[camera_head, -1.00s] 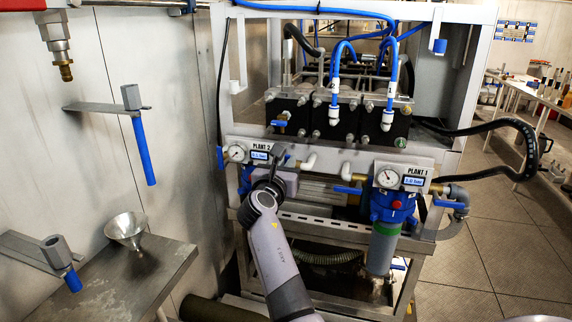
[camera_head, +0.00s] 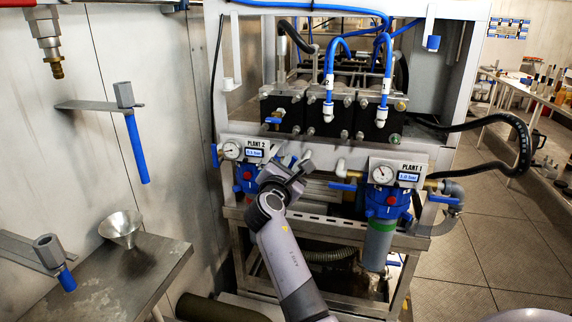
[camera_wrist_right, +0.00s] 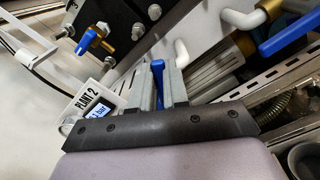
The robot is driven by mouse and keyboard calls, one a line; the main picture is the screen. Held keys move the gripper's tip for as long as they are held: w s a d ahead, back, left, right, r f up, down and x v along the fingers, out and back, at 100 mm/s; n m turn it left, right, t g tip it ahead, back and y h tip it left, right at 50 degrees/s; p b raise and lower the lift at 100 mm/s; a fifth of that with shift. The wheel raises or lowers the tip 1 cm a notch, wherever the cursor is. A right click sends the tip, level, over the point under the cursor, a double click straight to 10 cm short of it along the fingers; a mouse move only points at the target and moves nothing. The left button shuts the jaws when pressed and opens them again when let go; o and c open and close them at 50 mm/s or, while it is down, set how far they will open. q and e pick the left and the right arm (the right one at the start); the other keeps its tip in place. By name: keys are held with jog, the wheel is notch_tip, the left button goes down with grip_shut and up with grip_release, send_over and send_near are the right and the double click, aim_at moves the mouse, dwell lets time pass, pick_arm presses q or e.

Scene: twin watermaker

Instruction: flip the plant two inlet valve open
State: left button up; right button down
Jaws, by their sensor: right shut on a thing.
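The plant 2 panel (camera_head: 250,150) carries a round gauge (camera_head: 231,150) and a small blue display, with a blue filter housing (camera_head: 246,178) below. My right gripper (camera_head: 298,163) is just right of this panel, its arm rising from below. In the right wrist view its two grey fingers (camera_wrist_right: 160,86) are closed on a blue valve handle (camera_wrist_right: 158,72), which stands upright between them. The valve body behind is hidden by the gripper. Another blue lever (camera_head: 214,155) hangs at the panel's left edge. My left gripper is not in view.
The plant 1 panel (camera_head: 396,172) stands to the right with blue levers on both sides. A white elbow pipe (camera_wrist_right: 182,52) is close beside my right fingers. A blue lever on a brass fitting (camera_wrist_right: 86,42) is above. A funnel (camera_head: 121,228) stands on the left bench.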

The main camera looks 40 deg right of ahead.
jog(key=f+m+b, duration=0.1)
jog(key=m+b, duration=0.1)
jog(key=m, duration=0.1)
jog(key=s+d+f+m+b, duration=0.1)
jog(key=m+b, duration=0.2)
jog(key=m, duration=0.1)
jog(key=f+m+b, duration=0.1)
jog(key=m+b, duration=0.1)
jog(key=m, duration=0.2)
jog(key=shift+s+d+f, duration=0.15)
jog(key=shift+s+f, duration=0.1)
jog(key=shift+f, duration=0.05)
jog(key=shift+m+b, duration=0.3)
jog(key=shift+m, duration=0.1)
jog(key=c, duration=1.4)
grip_release()
